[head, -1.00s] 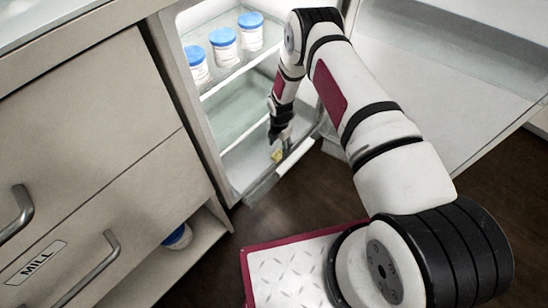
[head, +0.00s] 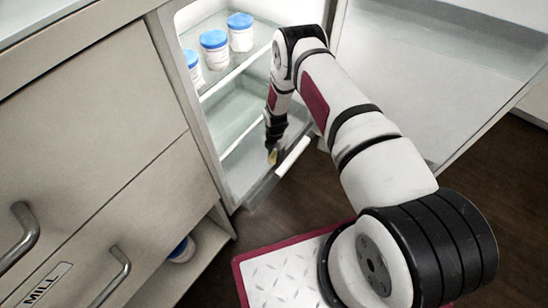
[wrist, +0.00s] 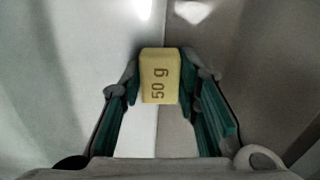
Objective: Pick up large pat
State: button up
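The yellow pat (wrist: 160,75), marked "50 g", sits between my gripper's fingertips in the wrist view. The fingertips of my gripper (wrist: 159,82) press against its left and right sides. In the head view the pat (head: 272,157) shows as a small yellow spot at the end of my gripper (head: 272,148), low in the open fridge near its front edge. My gripper points down. Whether the pat is clear of the surface below it cannot be told.
White tubs with blue lids (head: 214,50) stand on the fridge's upper shelf. The fridge door (head: 430,80) is wide open on the right. A drawer cabinet (head: 90,130) is on the left. Another blue-lidded tub (head: 182,250) sits in a low recess.

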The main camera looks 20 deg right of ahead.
aim_at(275, 155)
jog(key=shift+r, duration=0.15)
notch_tip(275, 155, up, 10)
jog(key=p, duration=0.4)
jog(key=shift+p, duration=0.35)
jog(key=shift+s, duration=0.1)
